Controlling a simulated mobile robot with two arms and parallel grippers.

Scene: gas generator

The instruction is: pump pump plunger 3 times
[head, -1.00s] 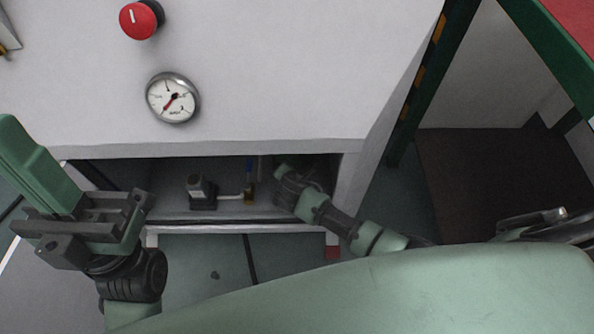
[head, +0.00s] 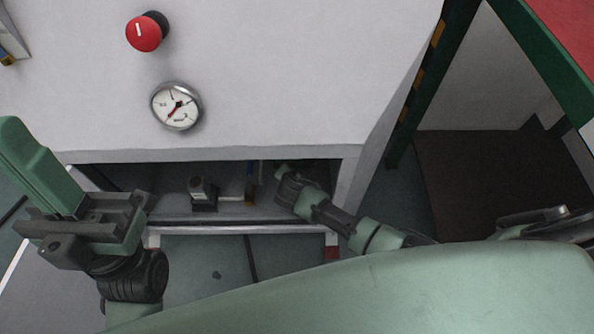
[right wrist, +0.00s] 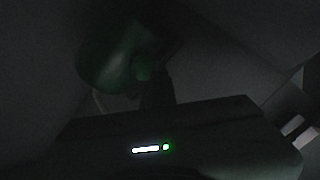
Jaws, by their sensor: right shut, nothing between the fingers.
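No pump plunger can be made out for certain. My right gripper (head: 283,174) reaches into the right part of this recess. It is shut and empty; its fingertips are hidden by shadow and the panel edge. The right wrist view is very dark, with a dim greenish rounded shape (right wrist: 118,58). My left gripper (head: 132,222) is outside the recess at the left, holding nothing visible.
The white panel (head: 290,70) overhangs the recess and carries a red knob (head: 143,33) and a round gauge (head: 176,106). A green frame post (head: 412,85) stands at the right, beside an open bay with a dark brown floor (head: 475,190).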

